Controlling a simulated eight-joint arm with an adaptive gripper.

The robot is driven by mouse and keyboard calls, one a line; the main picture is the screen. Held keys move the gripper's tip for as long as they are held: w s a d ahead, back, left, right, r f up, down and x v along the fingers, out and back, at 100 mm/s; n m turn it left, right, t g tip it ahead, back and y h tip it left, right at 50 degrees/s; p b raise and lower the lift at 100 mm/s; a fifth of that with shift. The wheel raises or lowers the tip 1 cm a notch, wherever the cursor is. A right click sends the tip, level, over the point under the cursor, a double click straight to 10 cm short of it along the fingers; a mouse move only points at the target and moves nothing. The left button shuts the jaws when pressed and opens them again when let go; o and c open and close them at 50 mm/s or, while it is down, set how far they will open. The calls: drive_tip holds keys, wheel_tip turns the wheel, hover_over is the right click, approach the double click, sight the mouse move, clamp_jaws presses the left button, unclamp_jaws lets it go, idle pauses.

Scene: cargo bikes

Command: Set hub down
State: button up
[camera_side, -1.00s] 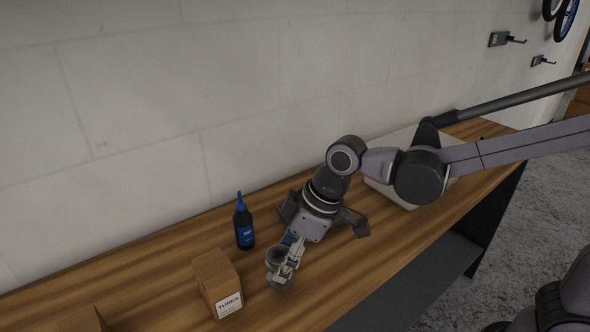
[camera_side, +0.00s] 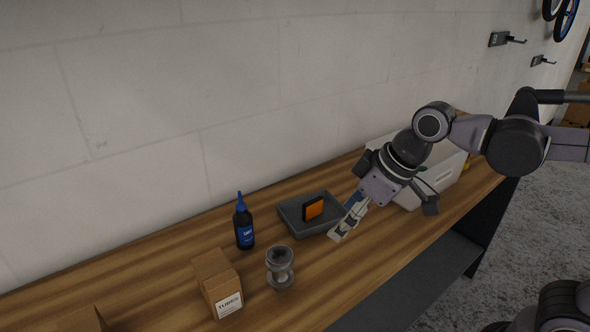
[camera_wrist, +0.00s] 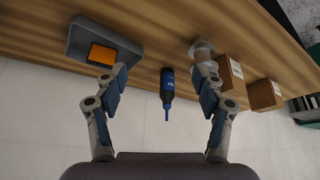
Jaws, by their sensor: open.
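The hub (camera_side: 280,266), a grey metal spool shape with a hollow top, stands upright on the wooden bench between the cardboard box and the grey tray. My gripper (camera_side: 348,222) is to its right, apart from it, beside the right edge of the tray. In the wrist view my gripper (camera_wrist: 160,72) has its two fingers spread wide with nothing held between them. The hub (camera_wrist: 201,48) shows there beyond the right fingertip, partly hidden by it.
A grey tray (camera_side: 291,224) holds an orange and black item (camera_side: 313,208). A dark bottle (camera_side: 243,226) with a blue nozzle and a cardboard box (camera_side: 212,270) labelled TUBES stand left of the hub. A white bin (camera_side: 441,181) is at the right. The bench front (camera_side: 330,290) is clear.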

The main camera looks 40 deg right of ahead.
drive_tip(key=s+d+f+m+t+h, duration=0.1)
drive_tip(key=s+d+f+m, duration=0.1)
drive_tip(key=d, duration=0.3)
drive_tip(key=s+d+f+m+t+h, duration=0.1)
drive_tip(key=s+d+f+m, duration=0.1)
drive_tip(key=d, duration=0.3)
drive_tip(key=shift+d+f+m, duration=0.2)
drive_tip(key=shift+f+m, duration=0.05)
drive_tip(key=shift+m, duration=0.45)
